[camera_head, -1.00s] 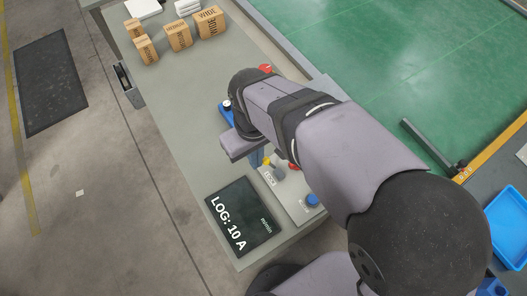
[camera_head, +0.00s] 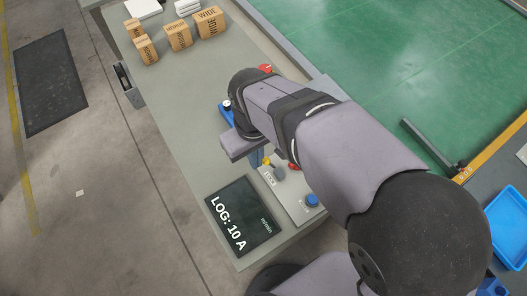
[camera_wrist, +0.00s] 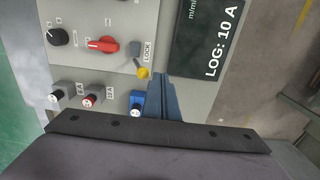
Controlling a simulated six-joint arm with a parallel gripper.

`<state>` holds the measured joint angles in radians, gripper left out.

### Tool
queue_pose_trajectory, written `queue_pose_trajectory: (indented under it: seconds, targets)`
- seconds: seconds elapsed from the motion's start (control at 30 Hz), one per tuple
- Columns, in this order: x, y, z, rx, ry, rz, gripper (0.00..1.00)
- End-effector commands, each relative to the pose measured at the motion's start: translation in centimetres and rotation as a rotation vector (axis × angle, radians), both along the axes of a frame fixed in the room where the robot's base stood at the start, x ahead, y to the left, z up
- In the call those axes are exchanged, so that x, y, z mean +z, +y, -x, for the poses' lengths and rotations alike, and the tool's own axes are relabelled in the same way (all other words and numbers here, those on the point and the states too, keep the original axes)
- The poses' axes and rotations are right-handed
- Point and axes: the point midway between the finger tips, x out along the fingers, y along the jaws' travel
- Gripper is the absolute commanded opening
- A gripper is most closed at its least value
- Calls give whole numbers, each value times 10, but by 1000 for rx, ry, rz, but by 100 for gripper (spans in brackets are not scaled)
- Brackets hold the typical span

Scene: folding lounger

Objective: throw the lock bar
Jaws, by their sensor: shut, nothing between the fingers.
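The lock bar (camera_wrist: 135,48) looks like a small grey lever beside a label reading LOCK on the light grey panel (camera_wrist: 80,15). A yellow knob (camera_wrist: 143,73) sits at its lower end in the wrist view; I cannot tell whether the two are joined. In the head view the grey lever (camera_head: 279,173) and the yellow knob (camera_head: 266,161) show just past my wrist. My gripper (camera_wrist: 160,82) is shut and empty. Its blue-grey fingertips are close beside the yellow knob; whether they touch is unclear. In the head view my arm hides most of the gripper.
Cardboard boxes (camera_head: 178,37) stand at the bench's far end; the bench middle is clear.

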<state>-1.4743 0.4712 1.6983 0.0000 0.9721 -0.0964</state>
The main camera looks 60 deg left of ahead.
Motion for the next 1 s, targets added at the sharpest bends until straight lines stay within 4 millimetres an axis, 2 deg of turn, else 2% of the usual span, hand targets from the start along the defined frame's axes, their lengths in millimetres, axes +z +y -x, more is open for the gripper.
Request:
queue_pose_trajectory:
  seconds: [0.57,1.0]
  targets:
    - [-1,0,0,0,0,0,0]
    - [-19,0,0,0,0,1,0]
